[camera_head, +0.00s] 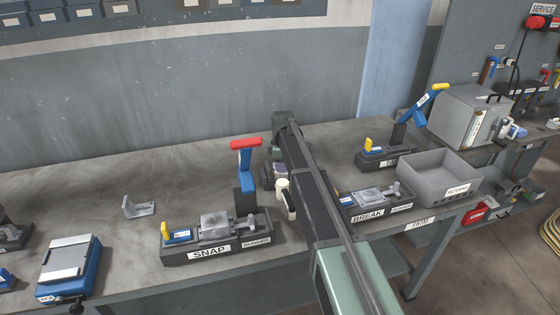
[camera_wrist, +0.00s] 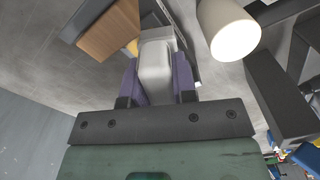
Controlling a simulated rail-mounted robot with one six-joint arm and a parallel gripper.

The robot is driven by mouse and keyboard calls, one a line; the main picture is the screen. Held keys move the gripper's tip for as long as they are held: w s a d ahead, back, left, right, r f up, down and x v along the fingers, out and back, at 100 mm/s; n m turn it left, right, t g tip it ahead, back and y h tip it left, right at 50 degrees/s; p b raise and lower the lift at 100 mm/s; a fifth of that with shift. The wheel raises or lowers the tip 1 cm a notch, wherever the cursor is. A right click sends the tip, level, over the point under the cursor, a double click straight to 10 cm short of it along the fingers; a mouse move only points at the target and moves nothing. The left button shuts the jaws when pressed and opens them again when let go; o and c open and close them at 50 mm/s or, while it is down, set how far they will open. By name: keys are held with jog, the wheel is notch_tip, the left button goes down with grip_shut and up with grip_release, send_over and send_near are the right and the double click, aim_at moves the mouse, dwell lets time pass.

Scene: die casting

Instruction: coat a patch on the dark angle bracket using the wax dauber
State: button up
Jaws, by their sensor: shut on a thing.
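My gripper (camera_wrist: 157,80) has purple finger pads and is shut on a pale grey, block-like thing (camera_wrist: 156,58), which I take to be the wax dauber; its far end is not clear. In the head view my arm hides most of the gripper, which hangs over the bench behind the SNAP station. A grey angle bracket (camera_head: 140,207) lies on the bench to the left, apart from the gripper. It looks mid-grey rather than dark.
The SNAP fixture (camera_head: 215,238) with its red-handled lever (camera_head: 246,160) stands near my arm. A white cylinder (camera_wrist: 229,30) and a brown block (camera_wrist: 108,30) are close to the gripper. A blue vise (camera_head: 70,268) is front left; a grey bin (camera_head: 440,177) is right. Bench behind the bracket is clear.

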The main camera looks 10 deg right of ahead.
jog(key=shift+s, duration=0.4)
jog(key=shift+w+r, duration=0.1)
jog(key=shift+w+a, duration=0.15)
jog(key=shift+w, duration=1.85)
notch_tip(320, 180, up, 6)
jog(key=p, duration=0.6)
